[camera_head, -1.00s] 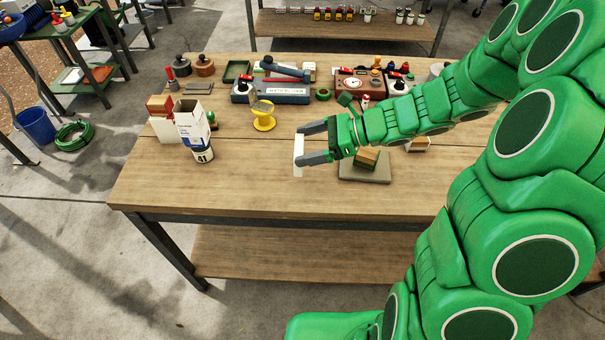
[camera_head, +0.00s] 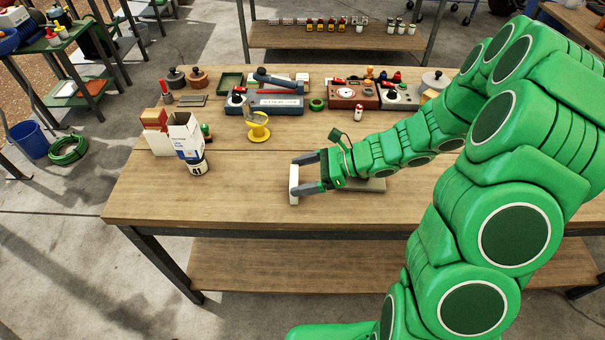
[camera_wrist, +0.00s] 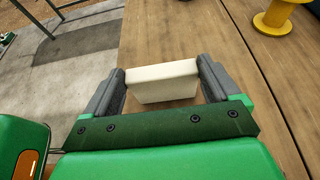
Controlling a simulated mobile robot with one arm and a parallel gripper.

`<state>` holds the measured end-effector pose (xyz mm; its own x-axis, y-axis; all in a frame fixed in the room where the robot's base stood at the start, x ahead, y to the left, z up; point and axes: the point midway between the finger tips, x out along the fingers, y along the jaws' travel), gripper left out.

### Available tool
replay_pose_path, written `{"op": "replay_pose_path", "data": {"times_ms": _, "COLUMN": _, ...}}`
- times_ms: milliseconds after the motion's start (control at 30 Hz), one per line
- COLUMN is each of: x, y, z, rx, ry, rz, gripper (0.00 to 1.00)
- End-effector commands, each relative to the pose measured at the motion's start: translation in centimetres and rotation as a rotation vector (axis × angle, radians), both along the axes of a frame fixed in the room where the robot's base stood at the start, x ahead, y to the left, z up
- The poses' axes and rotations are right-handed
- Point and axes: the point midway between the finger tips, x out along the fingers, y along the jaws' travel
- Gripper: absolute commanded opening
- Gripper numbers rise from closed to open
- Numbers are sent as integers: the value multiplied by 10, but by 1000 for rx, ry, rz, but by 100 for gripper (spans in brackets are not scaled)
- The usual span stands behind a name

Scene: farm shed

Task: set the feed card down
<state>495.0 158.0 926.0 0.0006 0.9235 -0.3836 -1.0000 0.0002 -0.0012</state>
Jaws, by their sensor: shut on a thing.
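The feed card (camera_head: 294,184) is a small white block-like piece. My gripper (camera_head: 308,174) is shut on it, with one dark finger at each end. In the head view the card is upright at the front middle of the wooden table (camera_head: 240,210). In the wrist view the card (camera_wrist: 162,80) spans between both fingertips of my gripper (camera_wrist: 161,78), with wood beyond it. I cannot tell whether its lower edge touches the table.
A yellow spool (camera_head: 258,131) stands beyond the card. A grey plate (camera_head: 374,185) lies partly hidden behind my arm. The table's front left is clear.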

Motion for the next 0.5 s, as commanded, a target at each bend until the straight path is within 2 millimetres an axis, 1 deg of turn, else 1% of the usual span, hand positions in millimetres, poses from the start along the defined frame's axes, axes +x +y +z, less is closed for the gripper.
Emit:
{"op": "replay_pose_path", "data": {"times_ms": 333, "x": 0, "y": 0, "z": -2, "rx": 2, "ry": 1, "rz": 1, "gripper": 60}}
{"op": "replay_pose_path", "data": {"times_ms": 367, "x": 0, "y": 0, "z": -3, "rx": 1, "ry": 0, "rz": 1, "gripper": 91}}
{"op": "replay_pose_path", "data": {"times_ms": 400, "x": 0, "y": 0, "z": -3, "rx": 1, "ry": 0, "rz": 1, "gripper": 97}}
{"op": "replay_pose_path", "data": {"times_ms": 433, "x": 0, "y": 0, "z": -3, "rx": 1, "ry": 0, "rz": 1, "gripper": 100}}
{"op": "replay_pose_path", "data": {"times_ms": 500, "x": 0, "y": 0, "z": -2, "rx": 1, "ry": 0, "rz": 1, "gripper": 100}}
